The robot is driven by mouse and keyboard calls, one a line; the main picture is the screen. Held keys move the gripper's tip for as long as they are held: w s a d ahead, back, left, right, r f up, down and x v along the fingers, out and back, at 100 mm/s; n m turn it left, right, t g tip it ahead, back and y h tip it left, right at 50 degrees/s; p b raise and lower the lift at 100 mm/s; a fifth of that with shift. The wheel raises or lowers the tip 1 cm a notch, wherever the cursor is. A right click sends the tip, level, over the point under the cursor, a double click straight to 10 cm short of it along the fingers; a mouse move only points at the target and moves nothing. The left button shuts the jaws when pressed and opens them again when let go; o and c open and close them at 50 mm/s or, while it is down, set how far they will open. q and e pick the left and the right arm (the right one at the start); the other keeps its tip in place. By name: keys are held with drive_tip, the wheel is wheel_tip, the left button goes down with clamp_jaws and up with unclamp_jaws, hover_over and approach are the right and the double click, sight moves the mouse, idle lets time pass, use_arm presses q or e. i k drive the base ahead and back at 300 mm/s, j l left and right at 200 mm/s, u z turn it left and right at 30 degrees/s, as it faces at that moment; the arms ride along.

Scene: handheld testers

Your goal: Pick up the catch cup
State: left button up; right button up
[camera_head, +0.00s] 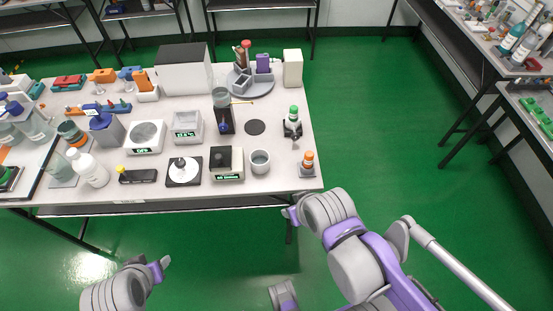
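A small grey open cup (260,161), the likeliest catch cup, stands upright near the front right of the white table (240,194). My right gripper (287,212) is off the table's front edge, below and to the right of the cup in the picture, apart from it. My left gripper (165,262) is low over the green floor at the lower left, well away from the table items. Both look empty, but their fingers are too small and side-on to show any gap.
Left of the cup stands a black-and-cream tester (227,163) with a green display. Right of it are an orange-capped bottle (308,161) and a green-capped bottle in a black holder (293,122). A dark round pad (255,127) lies behind it. The floor in front is clear.

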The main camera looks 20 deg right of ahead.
sight(259, 158)
drive_tip(key=k+l, duration=0.1)
drive_tip(key=l, duration=1)
drive_tip(key=i+l, duration=0.1)
drive_tip(key=l, duration=0.15)
drive_tip(key=i+l, duration=0.15)
